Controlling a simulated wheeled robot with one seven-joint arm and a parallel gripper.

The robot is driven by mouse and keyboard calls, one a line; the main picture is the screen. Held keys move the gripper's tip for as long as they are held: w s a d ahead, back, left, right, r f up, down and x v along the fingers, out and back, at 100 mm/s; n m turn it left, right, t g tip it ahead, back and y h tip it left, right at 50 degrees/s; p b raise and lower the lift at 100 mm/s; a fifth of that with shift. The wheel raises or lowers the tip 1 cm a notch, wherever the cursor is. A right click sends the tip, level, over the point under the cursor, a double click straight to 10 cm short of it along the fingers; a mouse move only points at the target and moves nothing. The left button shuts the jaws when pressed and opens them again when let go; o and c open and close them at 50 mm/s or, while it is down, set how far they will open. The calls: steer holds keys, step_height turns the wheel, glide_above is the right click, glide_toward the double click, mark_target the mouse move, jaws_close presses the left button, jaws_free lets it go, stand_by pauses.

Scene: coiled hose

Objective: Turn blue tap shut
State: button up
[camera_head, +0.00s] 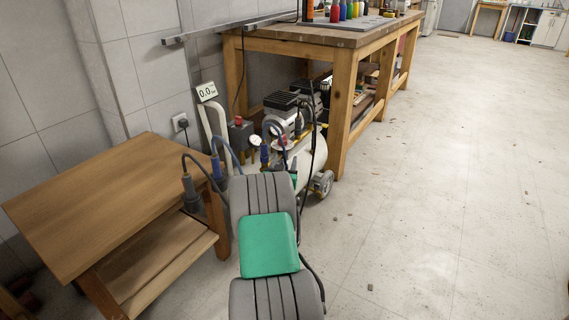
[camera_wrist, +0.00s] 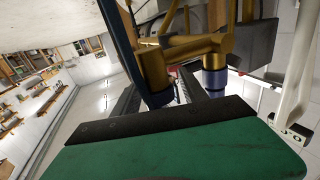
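The compressor's brass fittings (camera_wrist: 185,48) fill the upper middle of the wrist view, very close. A long dark blue part (camera_wrist: 125,45), which looks like the tap's lever, slants down from the top. Its lower end lies in front of the gap between the fingers of my gripper (camera_wrist: 160,92). The fingers look apart, and I cannot tell whether either touches it. A short blue collar (camera_wrist: 215,80) sits on the fitting to the right. In the head view, small blue fittings (camera_head: 264,155) show by the gauge (camera_head: 256,140); my arm hides my fingers there.
The white compressor tank (camera_head: 312,152) stands on wheels under a wooden workbench (camera_head: 300,35). A low wooden table (camera_head: 110,200) is close on the left. A 0.0 display (camera_head: 206,92) stands behind. Blue and black hoses loop around the fittings.

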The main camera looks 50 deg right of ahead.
jaws_close()
stand_by(0.3)
steer(key=shift+r+n+t+y+p, duration=0.1)
steer(key=shift+n+t+y+p, duration=0.35)
steer(key=shift+p, duration=0.75)
steer(key=shift+w+a+n+t+y+b, duration=0.25)
steer(key=shift+n+t+y+b, duration=0.4)
steer(key=shift+n+t+y, duration=1.05)
steer(key=shift+w+a+n+t+y+b, duration=0.25)
steer(key=shift+n+t+y+b, duration=0.4)
steer(key=shift+n+t+y, duration=1.05)
steer(key=shift+w+a+n+t+y+b, duration=0.25)
steer(key=shift+n+t+y+b, duration=0.75)
steer(key=shift+y, duration=1.35)
steer(key=shift+s+a+n+y+p, duration=0.1)
steer(key=shift+a+n+y+p, duration=0.1)
steer(key=shift+n+y+p, duration=0.2)
